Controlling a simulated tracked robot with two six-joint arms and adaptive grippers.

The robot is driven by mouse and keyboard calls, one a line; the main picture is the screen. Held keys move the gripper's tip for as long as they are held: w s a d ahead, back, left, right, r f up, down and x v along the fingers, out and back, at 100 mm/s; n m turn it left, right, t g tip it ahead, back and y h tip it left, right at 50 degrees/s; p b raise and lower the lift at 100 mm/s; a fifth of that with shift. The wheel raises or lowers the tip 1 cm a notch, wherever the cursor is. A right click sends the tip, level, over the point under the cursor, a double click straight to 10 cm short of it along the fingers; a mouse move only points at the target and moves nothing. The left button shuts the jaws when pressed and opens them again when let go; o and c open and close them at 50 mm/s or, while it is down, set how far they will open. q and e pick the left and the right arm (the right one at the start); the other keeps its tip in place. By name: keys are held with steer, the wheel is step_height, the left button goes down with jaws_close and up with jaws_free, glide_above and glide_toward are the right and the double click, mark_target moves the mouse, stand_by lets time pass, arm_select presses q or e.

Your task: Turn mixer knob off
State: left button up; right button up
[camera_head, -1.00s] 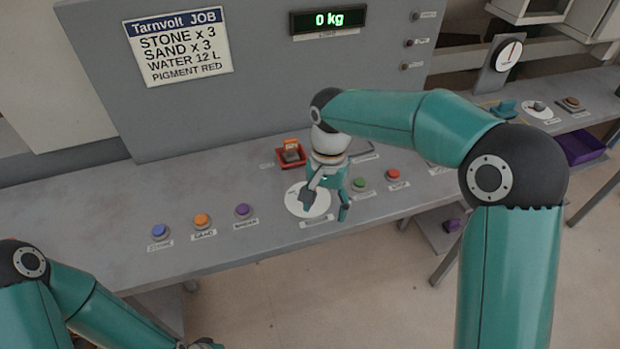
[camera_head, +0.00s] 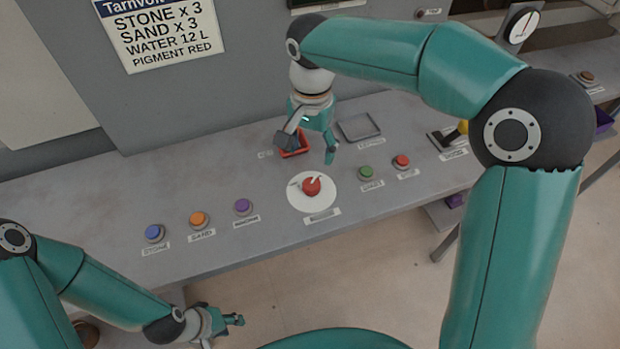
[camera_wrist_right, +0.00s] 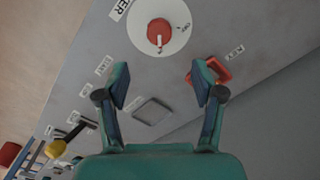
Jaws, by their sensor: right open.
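The mixer knob (camera_head: 312,186) is red with a white pointer and sits on a round white dial (camera_head: 298,202). In the head view its pointer is angled up and right. The knob (camera_wrist_right: 159,31) also shows in the right wrist view, beyond the fingertips; the small dial lettering is hard to read. My right gripper (camera_head: 310,149) is open and empty, behind the knob and apart from it. Its two spread fingers (camera_wrist_right: 160,82) show in the right wrist view. My left gripper (camera_head: 230,321) is low, in front of the counter; its jaw state is unclear.
A red tray (camera_head: 302,152) is partly hidden behind my right gripper. Blue (camera_head: 154,232), orange (camera_head: 200,219) and purple (camera_head: 243,206) buttons stand left of the dial, green (camera_head: 366,172) and red (camera_head: 402,161) buttons right. A grey square pad (camera_head: 358,127) lies behind.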

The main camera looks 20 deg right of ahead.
mark_target(312, 183)
step_height(312, 183, down, 11)
steer(key=shift+s+f, duration=0.1)
stand_by(0.3)
steer(key=c, duration=1.1)
